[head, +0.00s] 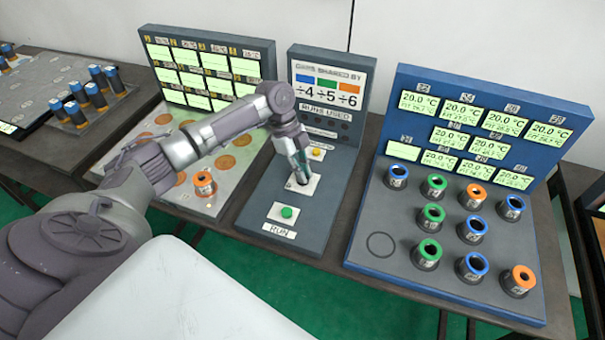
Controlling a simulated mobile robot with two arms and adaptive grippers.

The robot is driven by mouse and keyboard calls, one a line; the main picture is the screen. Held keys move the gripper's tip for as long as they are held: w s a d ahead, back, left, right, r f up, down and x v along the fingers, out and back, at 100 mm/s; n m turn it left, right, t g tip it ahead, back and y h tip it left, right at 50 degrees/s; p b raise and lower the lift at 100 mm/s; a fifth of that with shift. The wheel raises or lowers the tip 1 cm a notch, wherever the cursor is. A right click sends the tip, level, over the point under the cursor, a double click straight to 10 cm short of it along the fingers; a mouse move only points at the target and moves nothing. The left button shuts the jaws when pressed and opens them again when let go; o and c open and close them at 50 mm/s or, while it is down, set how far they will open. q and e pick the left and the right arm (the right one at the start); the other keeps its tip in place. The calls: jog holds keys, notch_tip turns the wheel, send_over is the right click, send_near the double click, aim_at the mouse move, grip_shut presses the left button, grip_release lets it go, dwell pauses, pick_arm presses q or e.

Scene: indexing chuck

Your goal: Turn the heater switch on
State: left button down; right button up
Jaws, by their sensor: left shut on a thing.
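The grey middle console (327,205) has a sloping base and an upright back panel. A white plate (312,184) sits on its base, and my left gripper (299,175) reaches down onto this plate from the upper left. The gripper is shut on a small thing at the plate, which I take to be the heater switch. The fingers hide most of it, so its position cannot be read. My right gripper is not in view.
A green button (287,212) above a RUN label sits in front of the gripper, and a yellow button (317,152) behind it. The blue console (372,220) at right holds several ringed cylinders. An orange-ringed cylinder (204,184) stands on the left board.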

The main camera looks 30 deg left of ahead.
pick_arm(q)
jog(key=shift+m+g+b, duration=0.4)
jog(key=shift+m, duration=0.7)
jog(key=c, duration=1.3)
grip_release()
jog(key=shift+o, duration=0.2)
jog(key=v, duration=1.2)
jog(key=shift+d, duration=0.2)
jog(key=shift+w+r, duration=0.1)
jog(key=shift+r, duration=0.1)
